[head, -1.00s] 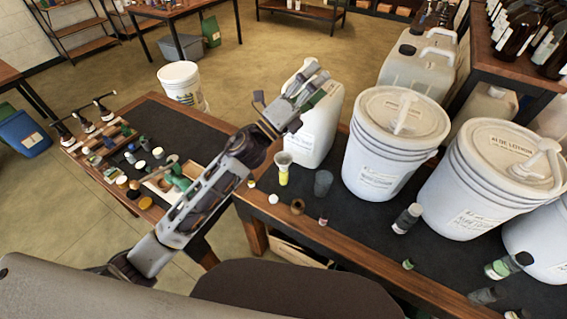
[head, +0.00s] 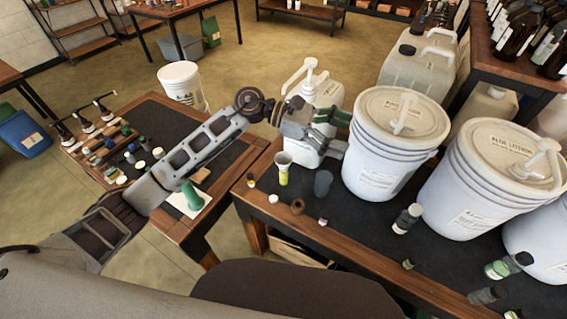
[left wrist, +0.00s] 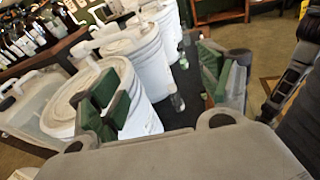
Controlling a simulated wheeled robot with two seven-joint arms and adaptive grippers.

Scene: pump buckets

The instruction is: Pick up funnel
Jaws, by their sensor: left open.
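A small pale funnel (head: 283,159) stands in the mouth of a small bottle with yellow contents (head: 283,176), near the left end of the dark-topped bench. My left gripper (head: 337,132) is open and empty, to the right of the funnel and above it in the picture. It is in front of the white pump jug and beside the left bucket. Its green-padded fingers stand wide apart in the left wrist view (left wrist: 165,88), and I cannot make out the funnel there. My right gripper is not in view.
Close by are a white pump jug (head: 302,143), a grey cup (head: 323,183) and small caps. Large white buckets (head: 375,160) fill the bench to the right. A side table (head: 207,126) with small bottles is at left.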

